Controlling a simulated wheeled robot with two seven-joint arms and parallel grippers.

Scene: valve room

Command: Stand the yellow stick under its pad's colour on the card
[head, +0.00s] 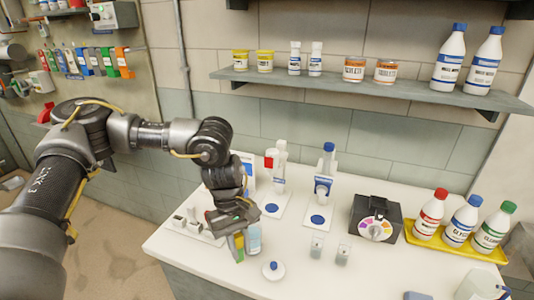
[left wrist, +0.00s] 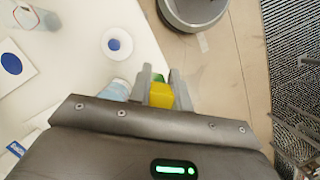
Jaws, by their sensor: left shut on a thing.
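My left gripper (head: 238,228) is shut on the yellow stick (head: 239,246), pointing down near the counter's front edge. In the left wrist view the yellow stick (left wrist: 161,96) sits between the two fingers of the left gripper (left wrist: 161,82), with a green part beside its far end. I cannot tell whether the stick touches the counter. A white panel with blue print (head: 249,166) stands behind my left arm, mostly hidden; I cannot tell if it is the card. A dark box with a multicoloured dial (head: 376,229) stands to the right. My right gripper is not in view.
A pale blue bottle (head: 254,240) stands close beside the stick. Two small jars (head: 317,247), dispensers on blue-dotted plates (head: 318,220), and a yellow tray (head: 425,237) of bottles are to the right. A white rack (head: 190,226) is left.

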